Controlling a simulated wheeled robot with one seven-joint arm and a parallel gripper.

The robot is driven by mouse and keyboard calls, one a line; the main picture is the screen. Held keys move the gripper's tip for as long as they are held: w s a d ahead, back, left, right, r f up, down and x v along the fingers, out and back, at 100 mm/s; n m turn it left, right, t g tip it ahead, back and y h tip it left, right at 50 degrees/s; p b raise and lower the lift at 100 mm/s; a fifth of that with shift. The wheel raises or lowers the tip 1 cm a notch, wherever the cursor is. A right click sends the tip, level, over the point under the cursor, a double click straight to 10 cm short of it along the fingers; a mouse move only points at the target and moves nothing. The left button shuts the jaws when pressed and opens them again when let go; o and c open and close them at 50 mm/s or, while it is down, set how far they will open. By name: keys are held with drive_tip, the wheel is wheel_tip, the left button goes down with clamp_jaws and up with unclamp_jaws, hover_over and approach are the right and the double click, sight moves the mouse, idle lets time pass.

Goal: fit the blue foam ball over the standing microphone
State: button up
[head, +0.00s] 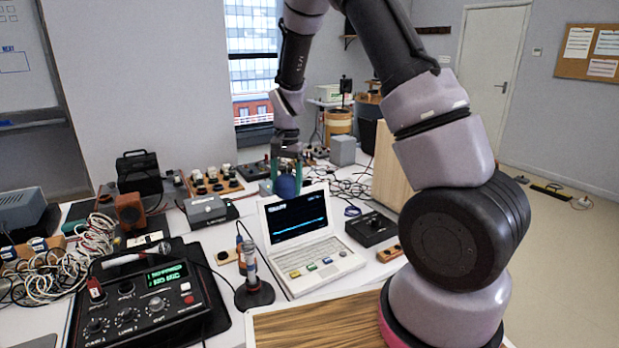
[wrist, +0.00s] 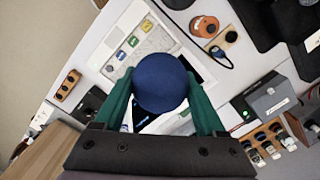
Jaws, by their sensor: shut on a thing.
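The blue foam ball (head: 287,186) is held in my gripper (head: 286,160), above and behind the laptop's screen in the head view. In the wrist view the ball (wrist: 160,82) sits between the two green fingers of my gripper (wrist: 160,95), which are shut on it. The standing microphone (head: 250,266) is upright on a round black base (head: 254,295), left of the laptop in the head view. Its top is bare. The ball is apart from it, farther back and higher. I cannot make out the microphone for sure in the wrist view.
A white laptop (head: 318,262) stands open right of the microphone. A black mixer (head: 150,305) with a second microphone (head: 135,257) lying on it is to the left. A black knob box (head: 370,228) and cables crowd the bench. Little table is free around the microphone.

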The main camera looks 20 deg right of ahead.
sight(248, 241)
drive_tip(key=s+a+m, duration=0.2)
drive_tip(key=s+a, duration=0.1)
drive_tip(key=a, duration=0.1)
drive_tip(key=s+a+m, duration=0.2)
drive_tip(key=s+a, duration=0.1)
drive_tip(key=s, duration=0.1)
drive_tip(key=s+a+m, duration=0.3)
drive_tip(key=a, duration=0.1)
drive_tip(key=shift+s+a+r+y, duration=0.15)
drive_tip(key=shift+a+r+y, duration=0.1)
drive_tip(key=shift+a+y, duration=0.15)
drive_tip(key=shift+s+a+m, duration=0.25)
drive_tip(key=shift+s+m, duration=0.15)
drive_tip(key=shift+m, duration=0.1)
drive_tip(key=shift+f, duration=4.6)
drive_tip(key=shift+f, duration=0.55)
